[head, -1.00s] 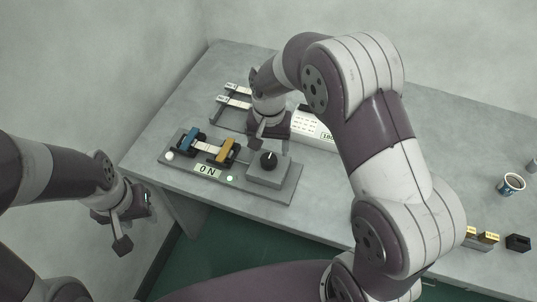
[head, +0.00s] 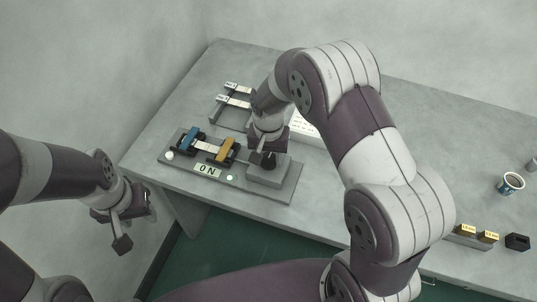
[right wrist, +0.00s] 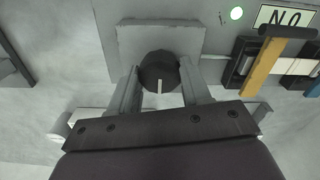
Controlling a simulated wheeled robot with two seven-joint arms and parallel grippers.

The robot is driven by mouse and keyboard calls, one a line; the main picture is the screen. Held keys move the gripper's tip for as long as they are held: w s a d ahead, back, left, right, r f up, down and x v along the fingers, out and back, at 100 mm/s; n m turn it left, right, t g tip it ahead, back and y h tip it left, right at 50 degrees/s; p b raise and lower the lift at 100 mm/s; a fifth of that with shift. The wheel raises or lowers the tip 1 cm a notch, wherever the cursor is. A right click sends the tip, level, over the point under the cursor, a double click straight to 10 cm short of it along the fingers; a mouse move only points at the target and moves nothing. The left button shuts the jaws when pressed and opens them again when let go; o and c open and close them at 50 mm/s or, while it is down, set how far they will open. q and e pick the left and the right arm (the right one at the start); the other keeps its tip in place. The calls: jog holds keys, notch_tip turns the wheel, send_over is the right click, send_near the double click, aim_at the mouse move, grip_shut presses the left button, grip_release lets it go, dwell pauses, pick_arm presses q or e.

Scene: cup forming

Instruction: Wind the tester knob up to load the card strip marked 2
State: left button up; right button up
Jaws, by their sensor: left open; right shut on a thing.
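The tester (head: 284,192) is a grey plate with a blue clamp (head: 190,138), a yellow clamp (head: 225,150) and a dark round knob (head: 269,161) on a raised block. A pale card strip (head: 207,147) spans the two clamps; I cannot read a mark on it. The display (head: 207,171) reads 0 N. My right gripper (right wrist: 158,88) is shut on the knob (right wrist: 158,70), one finger on each side; the knob's white pointer line faces the wrist. My left gripper (head: 128,222) is open and empty, left of the table's front edge.
A rack (head: 233,101) with pale labelled strips stands behind the tester. A white sign (head: 303,128) is partly hidden by my right arm. Small yellow-topped blocks (head: 487,237), a black block (head: 517,242) and a cup (head: 511,184) are at the right. A green light (head: 229,178) is beside the display.

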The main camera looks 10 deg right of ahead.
jog(key=shift+r+m, duration=0.1)
jog(key=shift+m, duration=0.2)
jog(key=m+p, duration=0.2)
jog(key=m, duration=0.1)
jog(key=shift+r+m, duration=0.1)
jog(key=shift+m, duration=0.3)
jog(key=m+p, duration=0.1)
jog(key=m, duration=0.4)
jog(key=shift+w+m+p, duration=0.1)
jog(key=shift+m+p, duration=0.2)
jog(key=shift+p, duration=0.1)
jog(key=m+p, duration=0.1)
jog(key=m, duration=0.4)
jog(key=m+p, duration=0.1)
jog(key=m, duration=0.4)
jog(key=shift+w, duration=0.1)
jog(key=shift+m, duration=0.4)
jog(key=o, duration=1.1)
jog(key=shift+c, duration=0.2)
